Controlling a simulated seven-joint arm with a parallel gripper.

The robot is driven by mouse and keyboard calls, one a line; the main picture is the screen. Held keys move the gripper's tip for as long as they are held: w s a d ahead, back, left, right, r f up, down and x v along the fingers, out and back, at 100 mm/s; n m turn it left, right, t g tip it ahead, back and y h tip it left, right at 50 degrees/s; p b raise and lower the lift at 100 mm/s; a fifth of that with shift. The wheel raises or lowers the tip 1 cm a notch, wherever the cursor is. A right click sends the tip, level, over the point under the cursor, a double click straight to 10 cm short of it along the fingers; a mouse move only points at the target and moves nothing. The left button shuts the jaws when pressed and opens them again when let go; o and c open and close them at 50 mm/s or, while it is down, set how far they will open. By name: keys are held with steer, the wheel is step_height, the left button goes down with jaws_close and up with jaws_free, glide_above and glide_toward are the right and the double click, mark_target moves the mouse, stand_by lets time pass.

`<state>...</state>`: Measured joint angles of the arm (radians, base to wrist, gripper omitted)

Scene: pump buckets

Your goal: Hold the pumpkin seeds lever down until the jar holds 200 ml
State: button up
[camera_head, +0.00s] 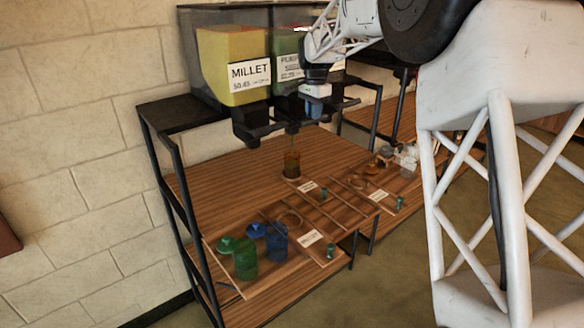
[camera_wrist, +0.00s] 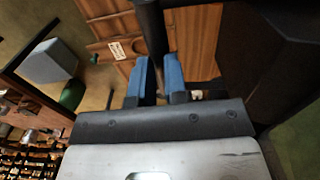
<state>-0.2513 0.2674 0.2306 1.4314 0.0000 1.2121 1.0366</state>
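The pumpkin seeds hopper (camera_head: 287,52) is green, its label partly hidden by my arm. Its black dispenser with the lever (camera_head: 340,104) sits below. My gripper (camera_head: 314,108) points down at this dispenser. In the wrist view its two blue fingers (camera_wrist: 157,78) stand a small gap apart with a dark bar (camera_wrist: 153,30) at the gap; I cannot tell if they grip it. The lever's angle is unclear. A clear jar (camera_head: 292,164) stands on the wooden shelf beneath, with brownish contents. A thin stream seems to fall into it. The fill mark is too small to read.
A yellow millet hopper (camera_head: 232,65) stands left of the pumpkin seeds. A wooden tray (camera_head: 262,286) in front holds a green jar (camera_head: 244,258) and a blue jar (camera_head: 276,242). More small items (camera_head: 400,160) stand at the right. The shelf's left part is clear.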

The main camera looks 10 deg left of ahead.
steer(key=shift+w+a+f, duration=0.1)
steer(key=shift+f, duration=0.9)
stand_by(0.6)
steer(key=shift+r, duration=2.55)
steer(key=shift+r, duration=0.15)
steer(key=shift+r, duration=2.35)
steer(key=shift+d, duration=0.2)
